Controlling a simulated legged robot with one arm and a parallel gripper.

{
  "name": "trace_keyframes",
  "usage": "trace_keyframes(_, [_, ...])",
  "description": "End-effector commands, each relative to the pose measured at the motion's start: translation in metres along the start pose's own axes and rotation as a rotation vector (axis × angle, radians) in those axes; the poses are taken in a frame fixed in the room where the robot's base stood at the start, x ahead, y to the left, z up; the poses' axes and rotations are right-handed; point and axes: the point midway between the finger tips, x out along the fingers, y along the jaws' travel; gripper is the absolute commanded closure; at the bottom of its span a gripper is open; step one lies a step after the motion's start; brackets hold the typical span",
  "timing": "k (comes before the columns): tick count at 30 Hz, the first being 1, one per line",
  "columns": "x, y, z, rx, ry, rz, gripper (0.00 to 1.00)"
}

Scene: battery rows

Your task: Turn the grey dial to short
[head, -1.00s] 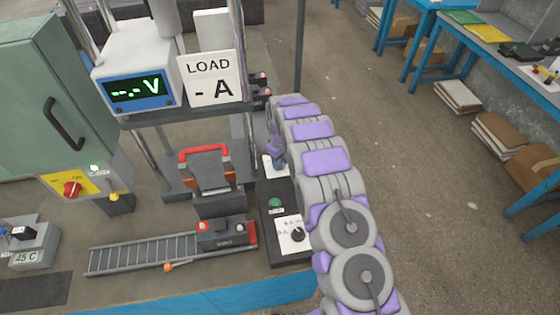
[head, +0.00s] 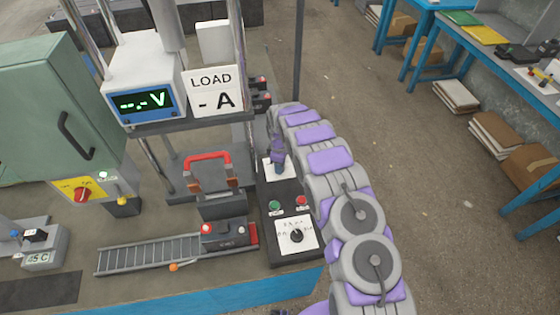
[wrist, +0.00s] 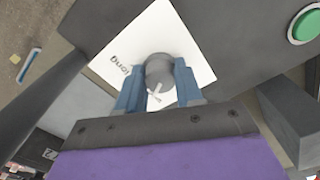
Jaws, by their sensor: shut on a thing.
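The grey dial (wrist: 159,70) sits on a white label plate (wrist: 190,50) on a dark control box. It is a round knob with a light mark on its side toward my gripper. A word that appears to be "long" is printed on the plate at the left of the dial; I cannot read any other word. My gripper (wrist: 160,90) is shut on the dial, with a blue finger on each side. In the head view my gripper (head: 280,166) reaches down to the plate, and the dial is hidden there.
A green button (head: 274,205), a red button (head: 301,201) and a black selector knob (head: 296,236) are on the same box. A battery tester stand with a red-handled clamp (head: 208,160) and a conveyor (head: 150,254) stand to the left.

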Motion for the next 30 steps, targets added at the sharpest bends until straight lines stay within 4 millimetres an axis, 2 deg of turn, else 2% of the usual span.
trace_keyframes(12, [-0.0029,0.0009,-0.0019,-0.242,0.003,0.006,0.95])
trace_keyframes(30, [-0.0012,0.0013,-0.0018,-0.294,0.003,0.006,0.95])
